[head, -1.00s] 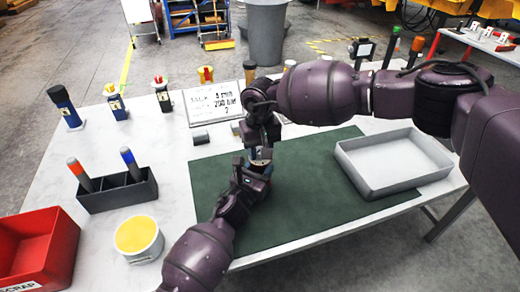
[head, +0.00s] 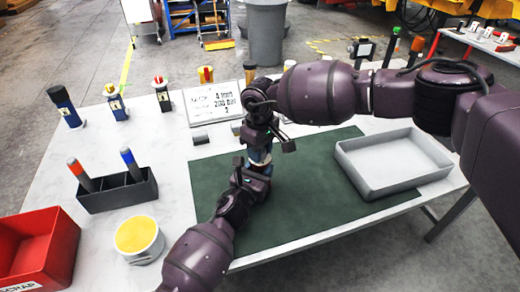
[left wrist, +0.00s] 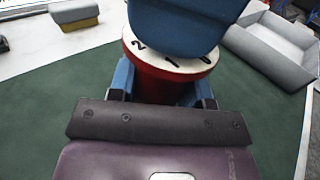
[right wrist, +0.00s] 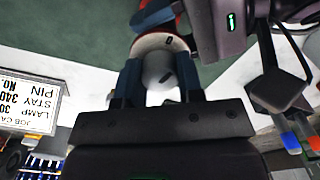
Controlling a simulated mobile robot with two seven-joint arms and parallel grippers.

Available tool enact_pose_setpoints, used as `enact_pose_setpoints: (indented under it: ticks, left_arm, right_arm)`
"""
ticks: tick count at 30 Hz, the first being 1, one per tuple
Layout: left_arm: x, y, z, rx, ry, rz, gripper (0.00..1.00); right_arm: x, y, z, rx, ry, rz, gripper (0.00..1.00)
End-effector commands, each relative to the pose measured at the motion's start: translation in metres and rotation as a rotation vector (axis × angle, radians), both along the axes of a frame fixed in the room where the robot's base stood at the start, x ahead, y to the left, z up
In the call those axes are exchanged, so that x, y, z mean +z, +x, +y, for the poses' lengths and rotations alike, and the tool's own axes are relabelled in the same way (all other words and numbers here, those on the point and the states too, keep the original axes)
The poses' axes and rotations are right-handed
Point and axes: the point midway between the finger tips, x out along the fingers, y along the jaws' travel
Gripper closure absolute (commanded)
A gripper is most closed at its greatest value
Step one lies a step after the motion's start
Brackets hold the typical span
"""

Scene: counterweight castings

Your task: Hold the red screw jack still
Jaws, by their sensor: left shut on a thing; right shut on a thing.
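The red screw jack (left wrist: 165,85) is upright over the green mat, between my two grippers. It has a red body and a white ring marked with numbers. In the left wrist view, my left gripper (left wrist: 160,95) is shut on the red body, one blue finger on each side. In the right wrist view, my right gripper (right wrist: 160,85) is shut on the pale grey marked knob (right wrist: 160,68) above the ring. A big blue finger hides the knob in the left wrist view. In the head view, my grippers mostly cover the jack (head: 260,156).
The green mat (head: 320,185) is mostly bare. A grey tray (head: 395,190) lies at its right. A black holder with two markers (head: 118,195), a yellow-topped tub (head: 140,252) and a red scrap bin (head: 50,250) stand left. A white card (head: 213,102) and several small tools are behind.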

Motion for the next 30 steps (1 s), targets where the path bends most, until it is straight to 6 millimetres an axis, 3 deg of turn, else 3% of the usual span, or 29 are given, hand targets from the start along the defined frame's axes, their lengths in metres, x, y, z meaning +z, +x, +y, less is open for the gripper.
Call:
enact_pose_setpoints:
  ticks: [10,11,15,25,30]
  left_arm:
    - [-0.002,-0.001,0.0,0.001,0.002,0.004,1.0]
    - [-0.002,-0.001,0.0,0.001,0.002,0.004,1.0]
    - [-0.002,-0.001,0.0,0.001,0.002,0.004,1.0]
    - [-0.002,-0.001,0.0,0.001,0.002,0.004,1.0]
    - [-0.002,-0.001,0.0,0.001,0.002,0.004,1.0]
  right_arm:
    - [0.002,0.001,0.0,0.001,0.001,-0.003,0.89]
    - [0.002,0.001,0.0,0.001,0.002,-0.004,0.63]
    - [0.001,0.001,0.0,0.001,0.002,-0.003,0.41]
    - [0.002,0.0,0.0,0.001,0.0,-0.001,0.4]
    - [0.018,0.001,0.0,0.001,0.002,-0.002,0.4]
